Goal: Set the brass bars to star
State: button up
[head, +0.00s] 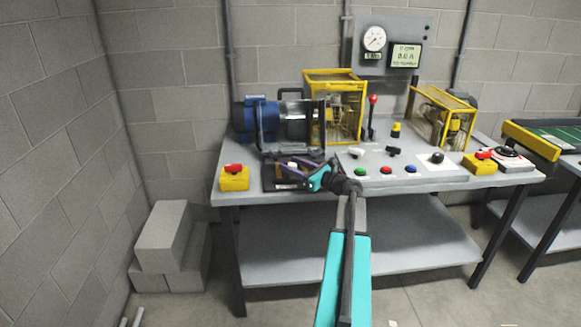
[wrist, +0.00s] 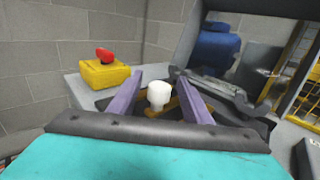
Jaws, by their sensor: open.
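My gripper (wrist: 158,78) is open, its two purple fingers apart over a dark open box on the bench. A white rounded knob or cap (wrist: 158,95) stands between the fingers; I cannot tell whether either finger touches it. Brass-coloured pieces (wrist: 176,102) show beside and behind the knob, partly hidden by the fingers; their arrangement is not clear. In the head view my gripper (head: 292,168) is over the dark box (head: 270,184), in front of the blue motor (head: 257,118). My wrist and fingers hide much of the box there.
A yellow box with a red button (head: 234,180) stands left of the dark box. Yellow guard cages (head: 335,90) and a red-knobbed lever (head: 372,115) stand behind. A sloped panel (head: 410,172) with coloured buttons lies to the right. Grey blocks (head: 165,240) sit on the floor at left.

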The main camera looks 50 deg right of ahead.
jog(key=shift+w, duration=0.15)
grip_shut()
jog(key=shift+s+d+p, duration=0.4)
jog(key=shift+s+d, duration=0.3)
jog(key=shift+d, duration=0.2)
jog(key=shift+s+d+p, duration=0.35)
jog(key=shift+s+d, duration=0.35)
jog(key=shift+d, duration=0.15)
jog(key=shift+s+d, duration=0.35)
grip_release()
jog(key=shift+s+d, duration=0.1)
